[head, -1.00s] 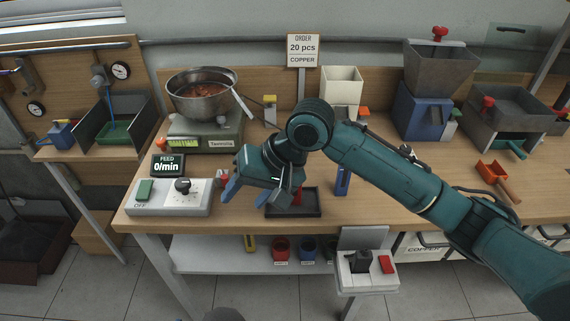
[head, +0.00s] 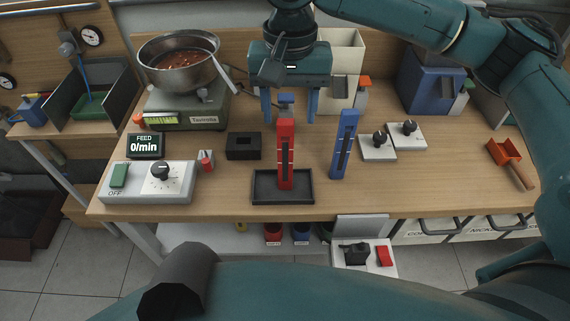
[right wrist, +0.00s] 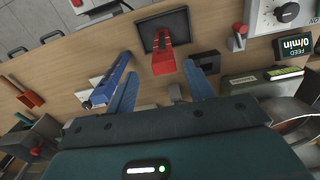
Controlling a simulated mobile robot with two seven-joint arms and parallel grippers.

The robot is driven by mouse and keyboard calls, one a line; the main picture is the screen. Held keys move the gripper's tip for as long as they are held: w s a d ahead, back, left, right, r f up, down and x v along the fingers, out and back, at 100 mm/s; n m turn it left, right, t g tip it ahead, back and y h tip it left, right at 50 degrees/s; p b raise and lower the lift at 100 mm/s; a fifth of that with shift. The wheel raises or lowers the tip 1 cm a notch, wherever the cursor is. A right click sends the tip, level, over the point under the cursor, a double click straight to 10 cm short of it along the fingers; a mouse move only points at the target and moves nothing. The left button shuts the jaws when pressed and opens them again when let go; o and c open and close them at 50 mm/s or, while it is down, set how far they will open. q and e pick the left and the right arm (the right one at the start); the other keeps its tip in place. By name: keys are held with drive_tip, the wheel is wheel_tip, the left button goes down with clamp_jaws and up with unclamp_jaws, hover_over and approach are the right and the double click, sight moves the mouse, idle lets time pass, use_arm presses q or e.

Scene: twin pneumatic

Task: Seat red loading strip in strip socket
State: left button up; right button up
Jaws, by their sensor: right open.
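The red loading strip (head: 286,158) stands upright in the shallow black tray (head: 256,198); whether anything under its foot holds it is hidden. The strip (right wrist: 166,58) and tray (right wrist: 147,40) also show in the right wrist view. A black block with a recess (head: 243,146), perhaps the strip socket, sits behind and left of the tray; it is also in the right wrist view (right wrist: 208,62). My right gripper (head: 289,112) is open and empty, behind the strip's top and apart from it; its fingers (right wrist: 160,88) spread in the right wrist view. My left gripper is out of view.
A blue strip (head: 345,146) stands upright right of the tray. Two knob boxes (head: 378,150) are farther right. The feed control box (head: 148,188) and a scale with a metal bowl (head: 180,65) are left. A red scoop (head: 505,152) lies far right. The right front table is clear.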

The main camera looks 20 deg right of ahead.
sight(285, 133)
drive_tip(key=shift+s+a+f, duration=0.1)
drive_tip(key=shift+a+f, duration=0.1)
drive_tip(key=shift+f, duration=1.55)
drive_tip(key=shift+a+f, duration=0.15)
drive_tip(key=shift+f, duration=1.55)
drive_tip(key=shift+c, duration=0.5)
clamp_jaws()
drive_tip(key=shift+r, duration=0.1)
